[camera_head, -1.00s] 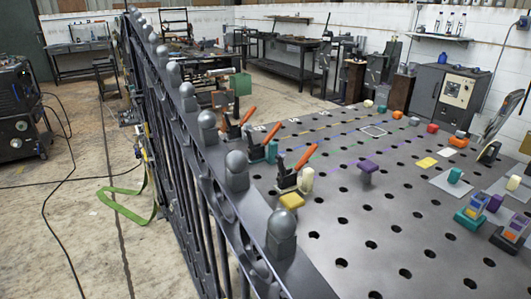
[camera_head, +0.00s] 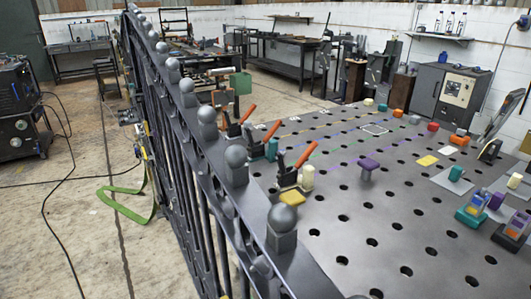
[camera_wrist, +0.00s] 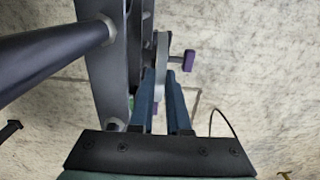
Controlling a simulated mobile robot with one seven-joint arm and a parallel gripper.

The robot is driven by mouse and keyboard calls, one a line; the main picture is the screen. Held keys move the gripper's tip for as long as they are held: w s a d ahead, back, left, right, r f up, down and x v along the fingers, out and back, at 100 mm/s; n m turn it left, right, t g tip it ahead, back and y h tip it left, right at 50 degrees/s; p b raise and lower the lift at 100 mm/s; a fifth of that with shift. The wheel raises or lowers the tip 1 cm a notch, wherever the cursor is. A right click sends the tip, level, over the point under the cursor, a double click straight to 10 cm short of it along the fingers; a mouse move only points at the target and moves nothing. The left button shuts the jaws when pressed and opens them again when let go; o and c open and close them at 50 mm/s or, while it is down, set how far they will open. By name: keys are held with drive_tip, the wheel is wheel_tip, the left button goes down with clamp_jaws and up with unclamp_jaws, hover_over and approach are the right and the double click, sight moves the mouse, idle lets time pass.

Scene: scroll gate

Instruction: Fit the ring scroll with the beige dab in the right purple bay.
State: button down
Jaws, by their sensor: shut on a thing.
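In the wrist view my gripper (camera_wrist: 159,80) has its two blue fingers closed on a thin grey metal piece (camera_wrist: 161,62), seen edge-on, beside the bars of the dark gate (camera_wrist: 103,75). The piece is probably the ring scroll, but its shape and any beige dab are not clear. A purple block (camera_wrist: 189,60) sticks out just right of the fingertips; I cannot tell whether it marks a bay. The gate also runs down the head view (camera_head: 208,130), with round finials on top. My gripper does not show in the head view.
Right of the gate stands a perforated steel table (camera_head: 400,215) with orange-handled clamps (camera_head: 293,165), a purple block (camera_head: 367,165), a yellow block (camera_head: 291,196) and several coloured parts. Left of the gate is open floor with cables and a green strap (camera_head: 128,205).

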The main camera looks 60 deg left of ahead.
drive_tip(key=shift+f, duration=0.1)
drive_tip(key=c, duration=0.8)
unclamp_jaws()
wheel_tip(320, 180, up, 13)
drive_tip(key=p, duration=0.4)
